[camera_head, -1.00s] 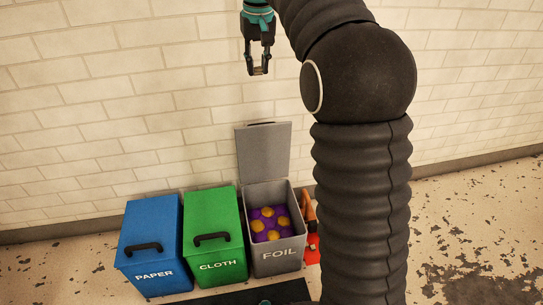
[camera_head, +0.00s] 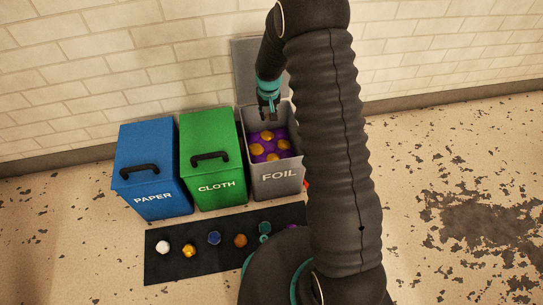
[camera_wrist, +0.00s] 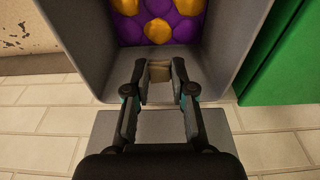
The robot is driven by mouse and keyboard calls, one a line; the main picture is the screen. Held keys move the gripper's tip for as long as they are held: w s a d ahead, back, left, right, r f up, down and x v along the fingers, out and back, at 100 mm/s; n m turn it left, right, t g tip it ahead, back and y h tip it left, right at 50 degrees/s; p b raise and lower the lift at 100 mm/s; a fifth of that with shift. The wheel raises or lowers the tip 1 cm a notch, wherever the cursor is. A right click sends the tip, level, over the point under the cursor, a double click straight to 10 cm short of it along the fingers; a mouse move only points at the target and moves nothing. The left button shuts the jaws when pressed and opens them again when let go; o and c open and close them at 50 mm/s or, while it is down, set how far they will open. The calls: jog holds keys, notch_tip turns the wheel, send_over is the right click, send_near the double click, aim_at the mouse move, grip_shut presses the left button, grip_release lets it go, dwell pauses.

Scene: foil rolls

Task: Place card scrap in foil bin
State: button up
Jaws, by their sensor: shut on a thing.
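The foil bin (camera_head: 277,184) is grey, labelled FOIL, with its lid raised against the wall. Purple and gold pieces lie inside it. My gripper (camera_head: 268,112) is over the back part of the bin's opening. In the wrist view my gripper (camera_wrist: 158,66) is shut on a small tan block, the card scrap (camera_wrist: 159,72), in front of the bin's grey inner wall (camera_wrist: 85,40). The held scrap cannot be made out clearly in the head view.
A blue PAPER bin (camera_head: 150,185) and a green CLOTH bin (camera_head: 213,170) stand closed to the left. A black mat (camera_head: 165,268) on the floor in front holds several small coloured lumps. My arm hides the area right of the foil bin.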

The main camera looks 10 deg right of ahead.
jog(key=b, duration=0.1)
send_over(270, 148)
jog(key=f, duration=1)
jog(key=shift+s+f, duration=0.25)
jog(key=shift+f, duration=0.05)
jog(key=shift+f+b, duration=0.3)
jog(key=shift+f, duration=1.9)
jog(key=shift+f, duration=0.15)
jog(key=o, duration=0.7)
